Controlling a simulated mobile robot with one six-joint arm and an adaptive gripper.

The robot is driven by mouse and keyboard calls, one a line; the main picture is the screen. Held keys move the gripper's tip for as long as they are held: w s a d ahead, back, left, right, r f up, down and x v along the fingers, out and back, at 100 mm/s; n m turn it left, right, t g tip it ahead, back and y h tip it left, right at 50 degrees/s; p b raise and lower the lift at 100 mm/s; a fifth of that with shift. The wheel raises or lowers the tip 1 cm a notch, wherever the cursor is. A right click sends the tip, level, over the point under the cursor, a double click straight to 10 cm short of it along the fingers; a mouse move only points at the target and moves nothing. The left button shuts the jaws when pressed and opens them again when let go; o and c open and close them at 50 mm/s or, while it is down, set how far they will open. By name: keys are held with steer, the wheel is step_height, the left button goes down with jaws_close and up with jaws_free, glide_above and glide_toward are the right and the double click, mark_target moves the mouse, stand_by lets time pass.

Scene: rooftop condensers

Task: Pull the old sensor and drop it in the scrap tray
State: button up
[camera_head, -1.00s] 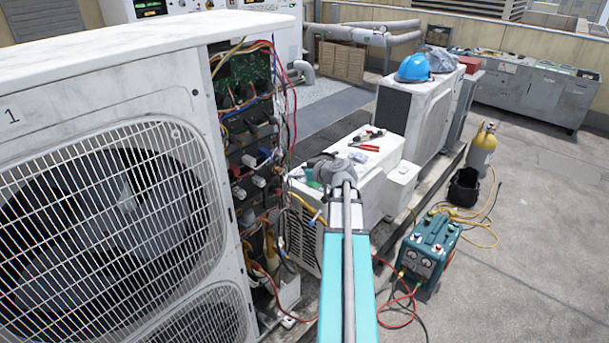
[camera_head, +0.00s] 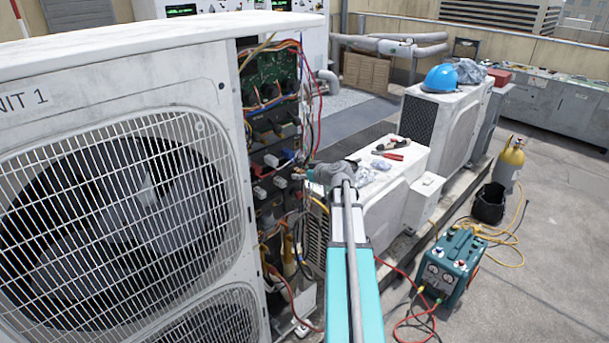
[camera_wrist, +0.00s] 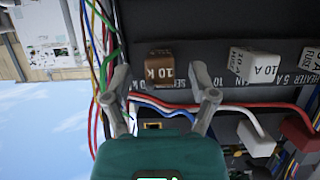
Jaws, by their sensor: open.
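A brown block marked "10 k" (camera_wrist: 159,68) sits on the dark rail in the wrist view. The label under it begins "SE" and is partly covered, so I take it for the sensor. My gripper (camera_wrist: 163,84) is open, with one finger on each side of the block's lower part. In the head view my gripper (camera_head: 303,174) reaches to the open wiring panel (camera_head: 268,130) of unit 1, where the block is too small to pick out. I cannot make out a scrap tray in either view.
Loose coloured wires (camera_wrist: 100,60) hang close by my left finger. Pliers (camera_head: 392,144) lie on a low white unit (camera_head: 385,205).

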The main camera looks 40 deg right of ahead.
jaws_close()
stand_by(0.6)
